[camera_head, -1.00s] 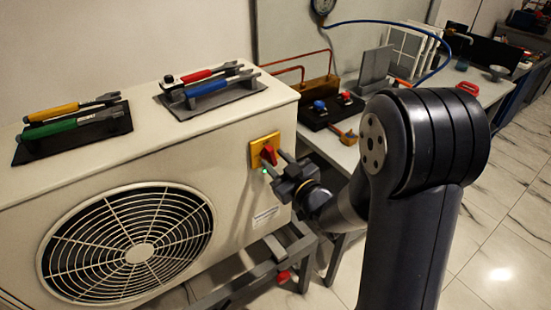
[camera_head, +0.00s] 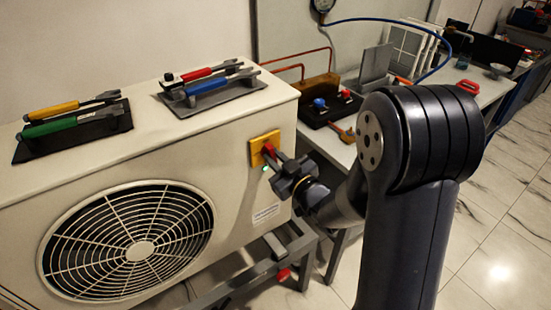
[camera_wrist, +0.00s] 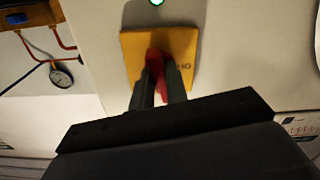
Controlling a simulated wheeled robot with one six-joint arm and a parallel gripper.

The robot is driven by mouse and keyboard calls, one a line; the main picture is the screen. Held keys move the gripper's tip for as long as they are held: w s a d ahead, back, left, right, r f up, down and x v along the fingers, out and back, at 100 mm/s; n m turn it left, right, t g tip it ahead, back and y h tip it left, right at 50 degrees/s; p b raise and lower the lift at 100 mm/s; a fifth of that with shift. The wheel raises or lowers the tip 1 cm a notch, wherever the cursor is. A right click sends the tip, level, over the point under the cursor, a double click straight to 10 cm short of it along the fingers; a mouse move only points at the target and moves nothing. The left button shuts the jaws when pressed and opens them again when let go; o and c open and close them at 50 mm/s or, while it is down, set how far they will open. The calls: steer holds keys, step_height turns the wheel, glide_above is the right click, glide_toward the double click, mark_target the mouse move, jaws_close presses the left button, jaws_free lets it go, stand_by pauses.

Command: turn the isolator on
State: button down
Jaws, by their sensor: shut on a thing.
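The isolator is a yellow plate (camera_head: 258,146) with a red handle (camera_head: 268,151) on the front of the white fan unit, near its right edge. My gripper (camera_head: 276,159) reaches it from the right and is shut on the red handle. In the wrist view the yellow plate (camera_wrist: 185,48) shows a printed marking, partly hidden, at its right. The red handle (camera_wrist: 155,64) stands between the two dark fingers (camera_wrist: 158,85), which hide part of it. A small green light (camera_wrist: 157,2) glows at the top of that view.
Pliers-like tools with coloured handles lie on two dark mats (camera_head: 225,100) on top of the white unit (camera_head: 170,125). A bench (camera_head: 335,148) with copper pipes and valves (camera_head: 320,104) stands behind my arm. Open floor lies at the right.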

steer(key=shift+f, duration=0.1)
steer(key=shift+m+b, duration=0.75)
steer(key=shift+m, duration=0.75)
steer(key=c, duration=1.4)
jaws_free()
steer(key=b+v, duration=0.1)
steer(key=v, duration=0.9)
steer(key=shift+s+d, duration=0.25)
steer(key=shift+s, duration=0.1)
steer(key=shift+w, duration=0.1)
